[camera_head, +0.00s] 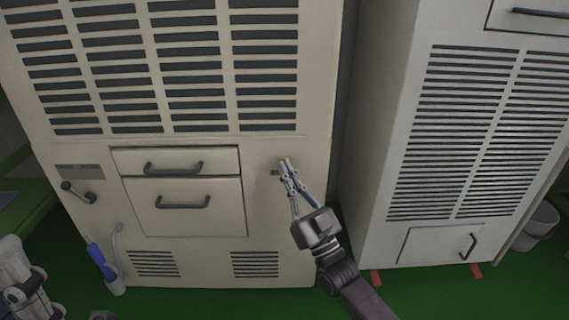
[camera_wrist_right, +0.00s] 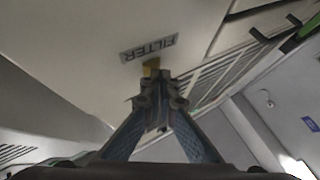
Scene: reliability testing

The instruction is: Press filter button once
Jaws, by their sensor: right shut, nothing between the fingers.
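The filter button is a small yellow piece (camera_head: 285,160) on the right part of the beige cabinet's front. In the right wrist view the yellow button (camera_wrist_right: 151,66) shows beside a grey label (camera_wrist_right: 150,47) reading FILTER, upside down. My right gripper (camera_head: 286,168) is shut and empty, with its fingertips at the button. In the right wrist view the fingertips (camera_wrist_right: 156,76) partly cover the button. I cannot tell whether they touch it or whether it is pressed in. My left gripper does not show clearly in the head view.
The beige cabinet (camera_head: 215,262) has vents, two handled drawers (camera_head: 184,192) and a lever (camera_head: 76,190) at left. A second pale cabinet (camera_head: 388,150) stands at right across a dark gap. A blue-handled tool (camera_head: 97,256) is at lower left. A grey bin (camera_head: 541,222) is at far right.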

